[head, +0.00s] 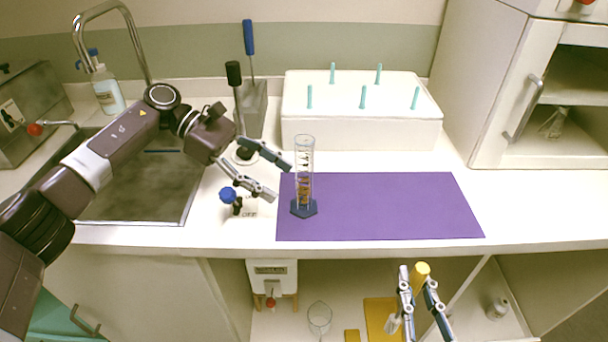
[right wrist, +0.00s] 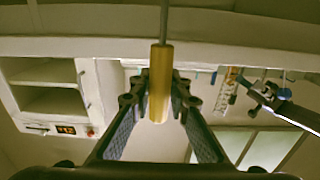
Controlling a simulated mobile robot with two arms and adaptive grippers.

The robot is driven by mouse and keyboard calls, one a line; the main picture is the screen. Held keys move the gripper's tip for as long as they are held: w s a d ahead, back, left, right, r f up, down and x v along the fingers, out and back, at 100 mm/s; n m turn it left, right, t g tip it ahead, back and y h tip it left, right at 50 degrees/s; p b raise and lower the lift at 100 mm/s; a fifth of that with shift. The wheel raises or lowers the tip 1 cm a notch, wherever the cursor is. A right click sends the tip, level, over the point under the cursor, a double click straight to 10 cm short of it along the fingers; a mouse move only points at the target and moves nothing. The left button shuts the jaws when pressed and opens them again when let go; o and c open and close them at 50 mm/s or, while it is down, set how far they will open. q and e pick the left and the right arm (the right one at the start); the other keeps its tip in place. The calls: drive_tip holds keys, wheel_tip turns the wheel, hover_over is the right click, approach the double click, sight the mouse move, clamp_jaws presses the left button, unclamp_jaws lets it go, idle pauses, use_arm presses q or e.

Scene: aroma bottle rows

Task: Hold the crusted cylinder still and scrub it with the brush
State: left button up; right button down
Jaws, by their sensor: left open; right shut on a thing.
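The crusted cylinder (head: 304,160) is clear, with brown crust low inside. It stands upright on a dark blue foot at the purple mat's left end. It also shows in the right wrist view (right wrist: 231,82). My left gripper (head: 279,181) is open just left of the cylinder, its fingers pointing at it; whether they touch it, I cannot tell. My right gripper (head: 418,277) is shut on the brush's yellow handle (head: 421,270), in front of and below the counter edge. In the right wrist view the handle (right wrist: 160,85) has a thin grey rod; the bristles are not clear.
The purple mat (head: 390,205) is otherwise bare. Behind it stands a white box with several teal pegs (head: 360,125). A sink (head: 140,180) is at left, a holder with a blue-handled tool (head: 249,40) behind my left gripper. A cabinet (head: 545,90) stands right.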

sight(299, 193)
use_arm(q)
drive_tip(key=x, duration=0.2)
drive_tip(key=shift+s+d+f+p, duration=0.1)
drive_tip(key=shift+s+d+p, duration=0.1)
drive_tip(key=shift+d+p, duration=0.15)
use_arm(e)
drive_tip(key=shift+r, duration=0.65)
use_arm(q)
drive_tip(key=shift+b+x, duration=0.9)
drive_tip(key=shift+x, duration=0.2)
use_arm(e)
drive_tip(key=shift+f, duration=0.85)
use_arm(q)
drive_tip(key=shift+d+f+b, duration=0.3)
drive_tip(key=shift+d, duration=0.25)
use_arm(e)
drive_tip(key=shift+f, duration=0.3)
use_arm(q)
drive_tip(key=shift+c, duration=0.5)
drive_tip(key=c, duration=1.3)
drive_tip(key=shift+s, duration=0.1)
